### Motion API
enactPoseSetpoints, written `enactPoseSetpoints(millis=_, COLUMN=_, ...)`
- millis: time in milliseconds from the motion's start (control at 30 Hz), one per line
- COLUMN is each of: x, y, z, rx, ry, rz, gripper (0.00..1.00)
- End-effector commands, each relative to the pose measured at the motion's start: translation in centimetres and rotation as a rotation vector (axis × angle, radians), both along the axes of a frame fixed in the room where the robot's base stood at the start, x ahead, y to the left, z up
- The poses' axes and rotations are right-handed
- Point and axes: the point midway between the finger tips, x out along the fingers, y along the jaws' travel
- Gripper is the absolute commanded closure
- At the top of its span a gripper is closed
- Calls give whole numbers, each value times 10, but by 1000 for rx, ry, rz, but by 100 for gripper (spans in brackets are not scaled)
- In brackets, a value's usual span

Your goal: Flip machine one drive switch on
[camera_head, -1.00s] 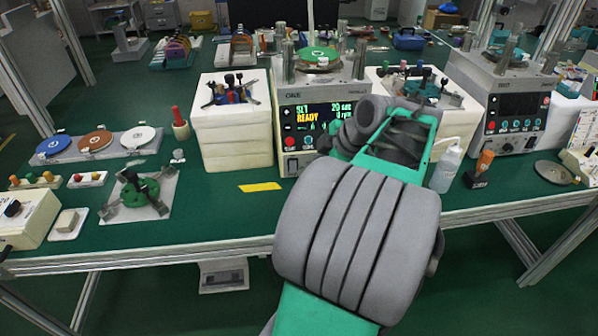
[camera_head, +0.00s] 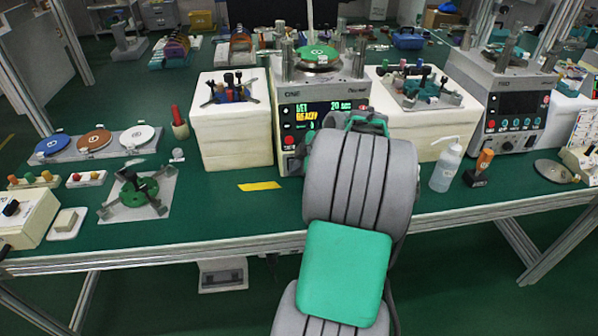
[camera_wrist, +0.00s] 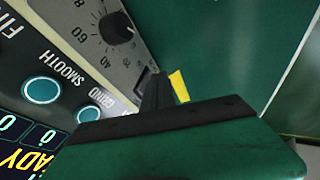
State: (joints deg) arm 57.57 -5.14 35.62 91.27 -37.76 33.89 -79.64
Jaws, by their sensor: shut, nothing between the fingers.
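Machine one (camera_head: 322,100), a grey box marked ONE, stands at the bench's middle, its screen showing READY. My arm covers the lower right of its front in the head view. The wrist view shows its panel (camera_wrist: 62,22) up close and tilted, with a black dial knob (camera_wrist: 116,27) and teal buttons marked SMOOTH and GRIND. My gripper (camera_wrist: 157,82) is shut and empty, its dark fingertips at the panel's edge below the knob. A small dark part shows beside the fingertips; I cannot tell whether it is the drive switch or whether they touch it.
A white block (camera_head: 232,135) stands left of the machine, and another (camera_head: 420,128) stands to its right. A wash bottle (camera_head: 446,168) and an orange-handled tool (camera_head: 482,166) are right of my arm. A yellow strip (camera_head: 260,187) lies on clear green bench in front.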

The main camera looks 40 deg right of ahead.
Motion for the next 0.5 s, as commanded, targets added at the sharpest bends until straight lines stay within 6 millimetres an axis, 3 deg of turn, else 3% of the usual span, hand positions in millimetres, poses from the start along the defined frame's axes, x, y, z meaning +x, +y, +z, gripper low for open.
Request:
enactPoseSetpoints(millis=467, x=3, y=-3, z=-9, rx=-30, ry=-42, rz=-2, gripper=100)
enactPoseSetpoints(millis=500, x=3, y=-3, z=-2, rx=-30, ry=-43, rz=-2, gripper=100)
